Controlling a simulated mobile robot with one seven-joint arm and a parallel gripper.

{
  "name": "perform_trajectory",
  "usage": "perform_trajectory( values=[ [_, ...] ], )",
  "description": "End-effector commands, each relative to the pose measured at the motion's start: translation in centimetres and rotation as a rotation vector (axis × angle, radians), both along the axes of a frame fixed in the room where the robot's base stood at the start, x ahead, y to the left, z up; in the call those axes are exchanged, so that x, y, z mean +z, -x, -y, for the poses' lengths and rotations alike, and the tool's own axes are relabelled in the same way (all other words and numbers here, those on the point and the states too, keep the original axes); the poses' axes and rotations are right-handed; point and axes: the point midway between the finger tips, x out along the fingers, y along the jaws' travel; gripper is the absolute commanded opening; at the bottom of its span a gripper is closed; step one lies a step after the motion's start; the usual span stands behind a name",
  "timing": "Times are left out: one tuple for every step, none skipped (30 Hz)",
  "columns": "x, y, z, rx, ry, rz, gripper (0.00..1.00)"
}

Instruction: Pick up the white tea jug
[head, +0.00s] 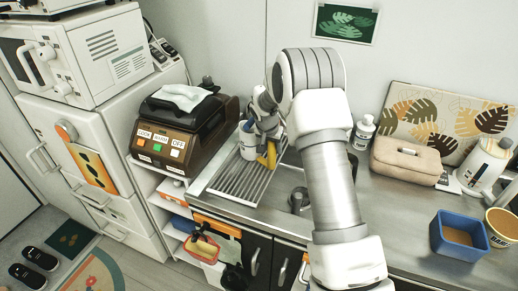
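A white jug-like vessel with a handle (488,165) stands on the counter at the far right. A small whitish cup-like vessel with a bluish rim (247,141) stands at the left end of the counter, by the drying rack. I cannot tell for certain which of the two is the tea jug. My gripper (265,140) is at the rack, just right of the small vessel and far from the white vessel on the right. A yellow item (268,156) shows just below my gripper. My arm hides part of this area, and the fingers are too small to read.
A ridged metal drying rack (240,184) lies on the counter. A brown appliance (182,130) stands to its left. At right are a beige case (405,160), a white bottle (363,134), a blue bin (459,235) and a yellow tub (502,228). A leaf-patterned board (450,120) leans behind.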

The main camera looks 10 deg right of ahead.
Motion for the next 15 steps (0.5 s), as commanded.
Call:
perform_trajectory(
  values=[
    [0.01,0.01,-0.01,0.0,0.0,0.0,0.38],
    [0.01,0.02,0.0,0.0,0.0,0.0,0.32],
    [0.01,0.01,-0.01,0.0,0.0,0.0,0.25],
    [0.01,0.01,-0.01,0.0,0.0,0.0,0.2],
    [0.01,0.01,-0.01,0.0,0.0,0.0,0.14],
    [0.01,0.01,-0.01,0.0,0.0,0.0,0.07],
    [0.01,0.01,-0.01,0.0,0.0,0.0,0.02],
    [0.01,0.01,-0.01,0.0,0.0,0.0,0.0],
    [0.01,0.01,-0.01,0.0,0.0,0.0,0.0],
    [0.01,0.01,-0.01,0.0,0.0,0.0,0.0],
    [0.01,0.01,-0.01,0.0,0.0,0.0,0.0],
    [0.02,0.02,-0.01,0.0,0.0,0.0,0.0],
    [0.02,0.02,-0.01,0.0,0.0,0.0,0.0],
    [0.02,0.02,-0.01,0.0,0.0,0.0,0.0],
    [0.02,0.02,-0.01,0.0,0.0,0.0,0.0]
  ],
)
